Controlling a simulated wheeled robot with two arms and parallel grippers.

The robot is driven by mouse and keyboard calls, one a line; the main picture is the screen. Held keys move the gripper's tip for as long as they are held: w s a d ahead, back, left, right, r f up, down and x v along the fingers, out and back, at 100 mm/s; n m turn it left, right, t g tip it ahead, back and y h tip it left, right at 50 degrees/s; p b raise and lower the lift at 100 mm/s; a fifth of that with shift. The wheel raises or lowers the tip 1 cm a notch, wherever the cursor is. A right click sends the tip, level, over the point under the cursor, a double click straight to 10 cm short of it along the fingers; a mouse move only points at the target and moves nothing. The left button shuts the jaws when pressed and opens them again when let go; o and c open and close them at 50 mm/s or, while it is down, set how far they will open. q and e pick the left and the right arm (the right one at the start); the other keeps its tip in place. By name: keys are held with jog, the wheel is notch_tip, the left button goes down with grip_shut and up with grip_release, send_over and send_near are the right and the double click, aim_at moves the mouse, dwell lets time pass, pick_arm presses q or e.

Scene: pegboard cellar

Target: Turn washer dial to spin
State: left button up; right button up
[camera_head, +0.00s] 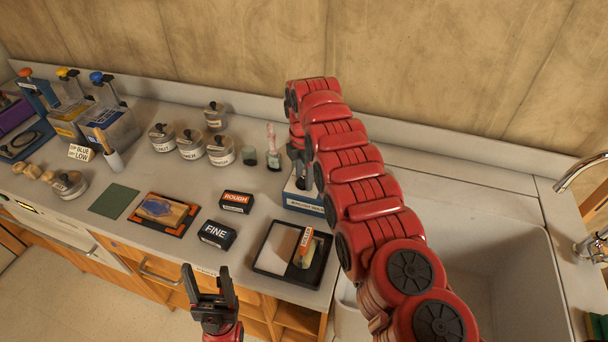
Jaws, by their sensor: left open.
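I cannot make out a washer dial in this view. A white front panel (62,236) with a small dark and yellow marking shows under the counter at the far left, and I cannot tell what it is. My left gripper (207,270) is open and empty, with its two black fingers pointing up the picture, in front of the counter's front edge. My right arm crosses from the lower right to the back of the counter. Its gripper (296,165) points down near a blue and white box (304,203); the arm partly hides it and its jaws are unclear.
The counter holds a black tray (262,268), a block marked FINE (217,235), a block marked ROUGH (236,202), a framed picture piece (162,212), a green mat (114,201) and several lidded jars. A white sink (500,275) lies at the right.

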grip_shut()
